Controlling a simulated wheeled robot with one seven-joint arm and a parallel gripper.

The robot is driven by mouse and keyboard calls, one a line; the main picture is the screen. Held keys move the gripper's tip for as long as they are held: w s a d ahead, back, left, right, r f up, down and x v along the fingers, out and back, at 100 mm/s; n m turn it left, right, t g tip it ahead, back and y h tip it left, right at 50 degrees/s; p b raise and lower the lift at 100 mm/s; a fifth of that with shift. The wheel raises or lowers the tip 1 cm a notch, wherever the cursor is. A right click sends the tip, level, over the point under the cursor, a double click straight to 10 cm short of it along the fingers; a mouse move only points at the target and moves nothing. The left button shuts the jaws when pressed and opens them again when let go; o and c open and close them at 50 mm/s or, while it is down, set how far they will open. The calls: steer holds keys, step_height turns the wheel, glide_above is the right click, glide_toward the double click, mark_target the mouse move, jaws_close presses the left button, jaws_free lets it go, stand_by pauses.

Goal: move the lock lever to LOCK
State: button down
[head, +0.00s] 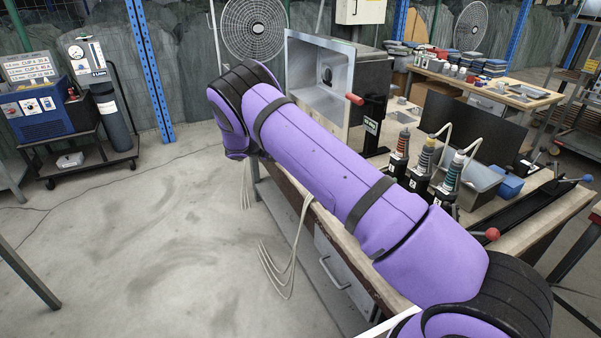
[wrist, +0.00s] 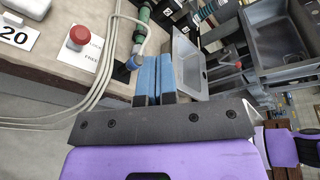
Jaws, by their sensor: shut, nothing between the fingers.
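In the wrist view a red knob (wrist: 79,37) on the lock lever stands at upper left, over a white label (wrist: 103,62) that reads LOCK and FREE. The lever's shaft is hidden under the knob, so I cannot tell which word it points at. My gripper (wrist: 156,72) shows blue fingers pressed together, empty, to the right of the knob and apart from it. In the head view my purple arm crosses the bench and the gripper is out of sight. A red knob (head: 491,233) shows beside my arm there; I cannot tell if it is the same one.
Pale hoses (wrist: 95,103) run between the knob and my gripper. A green-ringed bottle (wrist: 141,25) and a grey tray (wrist: 187,65) are close to the fingers. In the head view, several numbered bottles (head: 422,165) and an open metal box (head: 318,83) stand along the bench.

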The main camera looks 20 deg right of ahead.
steer(key=w+a+f+n+t+h, duration=0.1)
steer(key=a+f+n+t+h, duration=0.15)
steer(key=f+n, duration=0.5)
steer(key=w+a+f+n+t+h, duration=0.2)
steer(key=a+f+n+t, duration=0.2)
steer(key=f, duration=0.7)
steer(key=x, duration=1.4)
steer(key=shift+s+r, duration=0.15)
steer(key=shift+s, duration=0.15)
steer(key=shift+d+r, duration=0.1)
steer(key=d+r+y, duration=0.1)
steer(key=d+r+m+g+y, duration=0.1)
steer(key=d+y, duration=0.1)
steer(key=d+r+y, duration=0.1)
steer(key=d+y, duration=0.1)
steer(key=shift+m+g+y, duration=0.25)
steer(key=shift+w+d+m+y, duration=0.15)
steer(key=shift+d+m+y, duration=0.15)
steer(key=shift+d+y, duration=1.9)
steer(key=shift+d, duration=0.1)
